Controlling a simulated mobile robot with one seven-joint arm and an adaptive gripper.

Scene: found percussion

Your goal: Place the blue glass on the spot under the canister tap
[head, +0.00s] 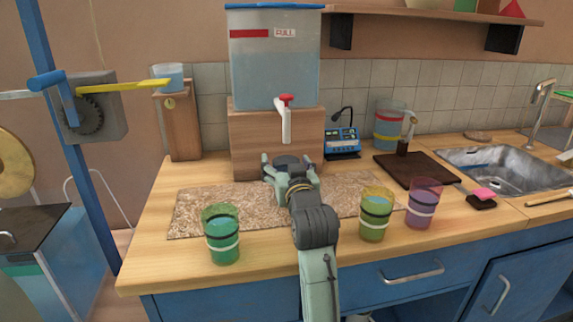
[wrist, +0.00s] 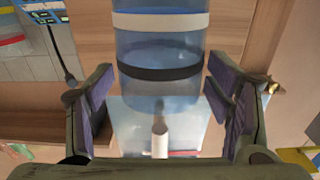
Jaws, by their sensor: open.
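The blue glass (wrist: 160,45), clear with a white and a black band, shows in the wrist view between the two fingers of my gripper (wrist: 160,88). The fingers are open, one on each side, with narrow gaps beside it. In the head view my gripper (head: 287,163) is in front of the wooden block, below the tap, and the glass is hidden there. The canister (head: 273,70) stands on the block, with a white tap (head: 285,125) and red handle. The tap (wrist: 160,138) also shows beyond the glass in the wrist view. The spot under it is hidden.
A green glass (head: 221,235) stands front left; a yellow glass (head: 376,213) and a purple glass (head: 424,203) stand right of my arm. A speckled mat (head: 200,210) lies below. A light-blue cup (head: 168,72) sits on a wooden post by a yellow lever (head: 125,86).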

